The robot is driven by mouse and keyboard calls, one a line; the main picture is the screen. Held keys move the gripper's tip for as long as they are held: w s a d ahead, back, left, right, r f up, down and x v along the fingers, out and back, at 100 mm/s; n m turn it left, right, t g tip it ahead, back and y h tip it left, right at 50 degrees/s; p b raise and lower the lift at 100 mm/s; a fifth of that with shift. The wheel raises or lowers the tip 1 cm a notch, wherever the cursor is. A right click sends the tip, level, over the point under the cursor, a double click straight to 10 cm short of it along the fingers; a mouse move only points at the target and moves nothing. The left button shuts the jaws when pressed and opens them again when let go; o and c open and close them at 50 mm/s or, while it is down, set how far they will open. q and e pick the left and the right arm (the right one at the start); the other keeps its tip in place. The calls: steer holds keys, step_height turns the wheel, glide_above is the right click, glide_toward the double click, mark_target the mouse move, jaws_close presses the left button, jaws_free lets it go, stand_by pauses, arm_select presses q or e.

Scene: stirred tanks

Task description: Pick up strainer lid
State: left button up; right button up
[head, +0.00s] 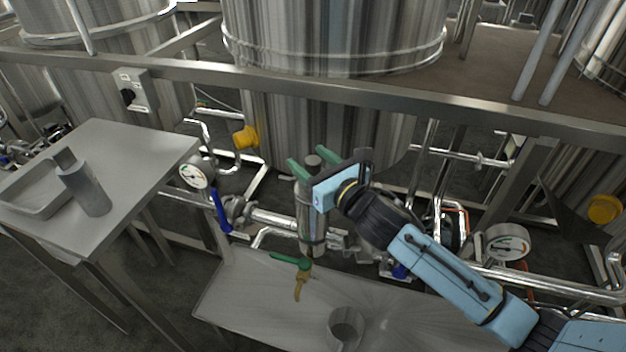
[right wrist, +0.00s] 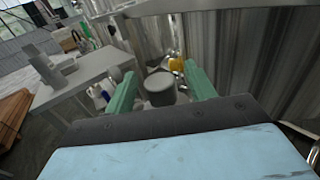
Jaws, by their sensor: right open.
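The strainer lid (head: 313,160) is a small grey round cap on top of the upright steel strainer body (head: 311,215), in front of the big tank. In the right wrist view the lid (right wrist: 160,86) is a dark grey cylinder between the two green fingers. My right gripper (head: 311,164) is open, with one finger on each side of the lid. In the wrist view, gaps show between the lid and both fingers of the gripper (right wrist: 160,78). My left gripper is not in view.
A steel table (head: 135,160) at left holds a shallow tray (head: 22,207) and a grey cylinder (head: 88,190). Below the strainer is a green-handled tap (head: 298,262) over a low bench (head: 250,295) with an open cup (head: 345,325). Pipes, gauges and a rail (head: 330,86) crowd around.

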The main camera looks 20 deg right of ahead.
steer(key=shift+c, duration=0.3)
jaws_close()
